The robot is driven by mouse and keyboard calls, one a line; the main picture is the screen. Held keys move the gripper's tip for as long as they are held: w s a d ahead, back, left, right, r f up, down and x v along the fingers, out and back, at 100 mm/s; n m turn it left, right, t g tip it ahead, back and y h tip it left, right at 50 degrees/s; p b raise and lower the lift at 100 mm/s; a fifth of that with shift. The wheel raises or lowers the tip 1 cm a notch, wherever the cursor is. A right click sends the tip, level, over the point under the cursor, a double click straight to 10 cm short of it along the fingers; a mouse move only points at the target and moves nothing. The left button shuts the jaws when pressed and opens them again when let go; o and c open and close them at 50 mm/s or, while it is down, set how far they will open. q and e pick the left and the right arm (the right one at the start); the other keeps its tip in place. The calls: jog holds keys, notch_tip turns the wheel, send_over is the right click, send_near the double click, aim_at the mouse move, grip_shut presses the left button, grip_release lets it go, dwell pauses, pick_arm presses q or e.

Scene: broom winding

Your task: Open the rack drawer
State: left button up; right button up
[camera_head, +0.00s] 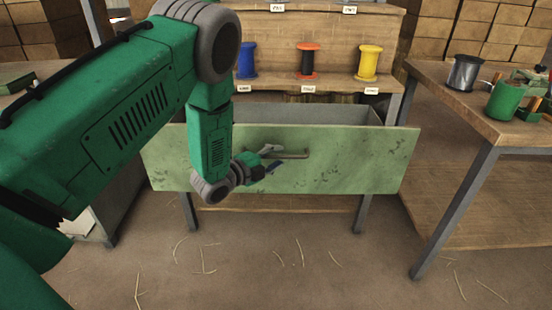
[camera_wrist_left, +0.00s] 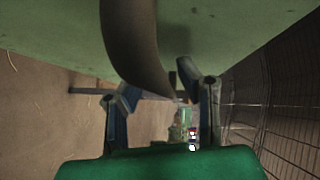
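The rack drawer has a worn pale-green front (camera_head: 365,160) and stands out from the rack, with its grey inside (camera_head: 310,114) showing behind the front. A bar handle (camera_head: 292,155) is in the middle of the front. My left gripper (camera_head: 271,160) is at the handle's left part, with its fingers spread apart above and below the bar. Whether a finger touches the bar is unclear. My right gripper is not in view.
Blue (camera_head: 246,61), red-black (camera_head: 308,61) and yellow (camera_head: 368,63) spools stand on the rack shelf above the drawer. A wooden table (camera_head: 440,95) at the right bears a grey pot (camera_head: 465,73) and a green pot (camera_head: 504,101). The floor before the drawer is free except for scattered straw.

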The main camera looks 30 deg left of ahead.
pick_arm(q)
jog(key=shift+d+r, duration=0.1)
jog(key=shift+d, duration=0.2)
jog(key=c, duration=0.5)
jog(key=shift+d+r, duration=0.15)
jog(key=shift+d, duration=0.25)
grip_shut()
jog(key=shift+d+r, duration=0.1)
jog(key=shift+d, duration=0.2)
jog(key=shift+c, duration=0.9)
grip_release()
jog(key=shift+w+a, duration=0.1)
jog(key=shift+a, duration=0.1)
jog(key=o, duration=0.7)
jog(key=shift+a, duration=0.15)
jog(key=shift+c, duration=0.2)
jog(key=shift+a, duration=0.1)
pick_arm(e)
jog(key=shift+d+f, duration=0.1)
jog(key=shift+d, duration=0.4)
